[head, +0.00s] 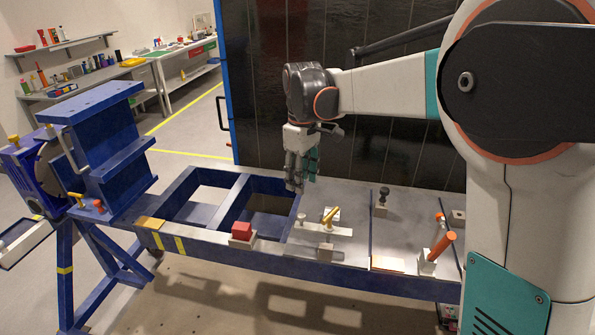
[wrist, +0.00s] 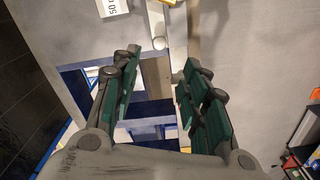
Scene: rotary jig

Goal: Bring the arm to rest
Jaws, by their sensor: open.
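My gripper (head: 299,180) hangs from my arm above the blue bench frame (head: 215,237), near the left edge of its grey metal top (head: 350,190). In the head view the fingers point down. In the wrist view my gripper (wrist: 155,85) shows its two green-padded fingers spread apart, with nothing between them. Parts of the blue frame and the grey top lie beyond the fingertips there. Whether the fingertips touch the frame cannot be told.
On the bench are a red block (head: 242,230), a yellow-handled clamp (head: 330,216), a dark knob (head: 383,196) and an orange-handled clamp (head: 440,246). A blue rotary fixture (head: 105,150) stands left. A dark panel (head: 290,70) rises behind the bench.

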